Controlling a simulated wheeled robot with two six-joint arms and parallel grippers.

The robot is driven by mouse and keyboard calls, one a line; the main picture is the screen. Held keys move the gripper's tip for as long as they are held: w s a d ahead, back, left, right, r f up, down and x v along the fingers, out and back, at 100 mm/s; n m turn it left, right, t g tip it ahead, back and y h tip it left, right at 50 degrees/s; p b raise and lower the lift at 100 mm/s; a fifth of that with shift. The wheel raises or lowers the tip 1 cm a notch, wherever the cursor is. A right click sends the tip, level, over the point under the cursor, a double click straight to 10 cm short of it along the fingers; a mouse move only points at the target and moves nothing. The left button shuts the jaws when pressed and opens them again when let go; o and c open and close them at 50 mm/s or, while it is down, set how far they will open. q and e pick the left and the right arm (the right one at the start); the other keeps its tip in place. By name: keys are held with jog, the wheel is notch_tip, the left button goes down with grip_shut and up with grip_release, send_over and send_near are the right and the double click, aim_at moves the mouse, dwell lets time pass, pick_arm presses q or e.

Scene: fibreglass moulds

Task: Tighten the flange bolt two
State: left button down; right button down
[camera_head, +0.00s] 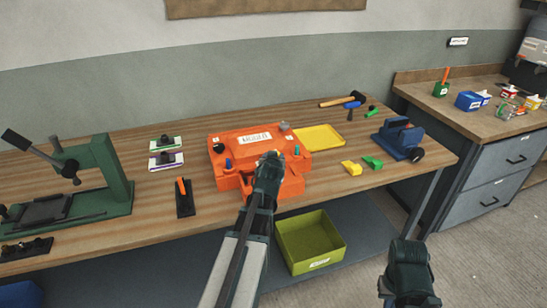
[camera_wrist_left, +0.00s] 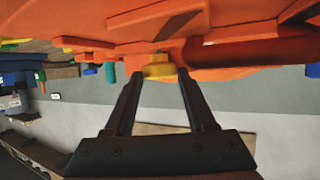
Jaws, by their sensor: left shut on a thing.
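The orange mould (camera_head: 222,179) stands on the wooden bench, with a label on top and several coloured knobs or bolts along its edges. My left gripper (camera_head: 272,160) is at the front of the mould and hides part of it. In the left wrist view its fingertips (camera_wrist_left: 157,76) are closed on both sides of a yellow bolt head (camera_wrist_left: 158,66) under the orange body. A blue bolt (camera_head: 228,163) sits to the left and a teal one (camera_head: 297,150) to the right. I cannot tell which is bolt two. My right gripper (camera_head: 408,284) hangs low, away from the bench; its fingers are unclear.
A yellow tray (camera_head: 319,138), a hammer (camera_head: 343,100), yellow and green blocks and a blue vise (camera_head: 400,139) are on the right. A green press (camera_head: 108,172) is on the left. An olive bin (camera_head: 309,243) sits below the bench.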

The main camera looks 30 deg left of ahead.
pick_arm(q)
jog(key=shift+c, duration=1.1)
grip_release()
jog(key=shift+d+n+g+y, duration=0.1)
jog(key=shift+n+g+y, duration=0.2)
